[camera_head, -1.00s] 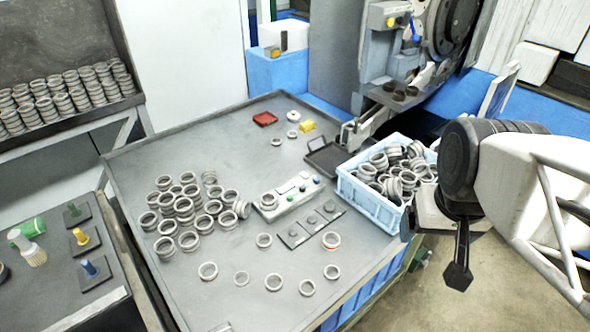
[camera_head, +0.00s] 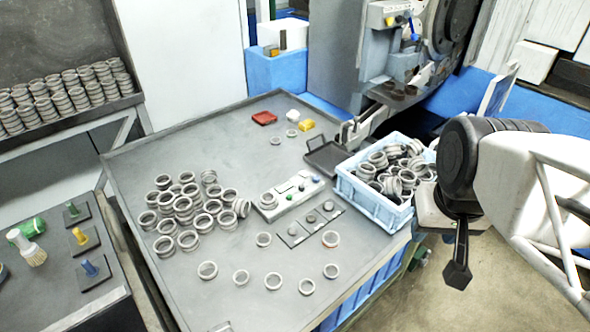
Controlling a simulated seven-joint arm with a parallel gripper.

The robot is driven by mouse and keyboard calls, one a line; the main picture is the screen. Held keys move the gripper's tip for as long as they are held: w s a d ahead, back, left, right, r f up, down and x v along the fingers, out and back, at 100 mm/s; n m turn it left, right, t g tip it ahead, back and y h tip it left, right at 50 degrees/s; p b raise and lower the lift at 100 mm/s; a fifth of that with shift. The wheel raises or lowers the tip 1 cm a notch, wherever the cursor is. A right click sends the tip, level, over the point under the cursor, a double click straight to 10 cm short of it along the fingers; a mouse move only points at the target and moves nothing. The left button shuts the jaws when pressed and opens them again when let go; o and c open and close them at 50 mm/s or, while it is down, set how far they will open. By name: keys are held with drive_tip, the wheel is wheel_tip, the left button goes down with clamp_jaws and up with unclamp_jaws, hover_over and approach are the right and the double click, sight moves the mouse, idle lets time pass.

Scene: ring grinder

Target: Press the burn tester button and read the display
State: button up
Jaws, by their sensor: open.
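The burn tester (camera_head: 289,197) is a pale, low box in the middle of the grey table. It has small green and blue buttons toward its right end, and a ring rests at its left end. Its display is too small to read. My gripper (camera_head: 457,272) hangs at the right, beyond the table's edge and well apart from the tester. It is seen nearly edge-on, open, with nothing visible between its fingers.
A light blue crate (camera_head: 372,208) full of rings stands on the table between my gripper and the tester. Stacked rings (camera_head: 183,206) lie left of the tester, with loose rings in front. Three dark pads (camera_head: 295,236) lie beside it.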

clamp_jaws()
idle(1.3)
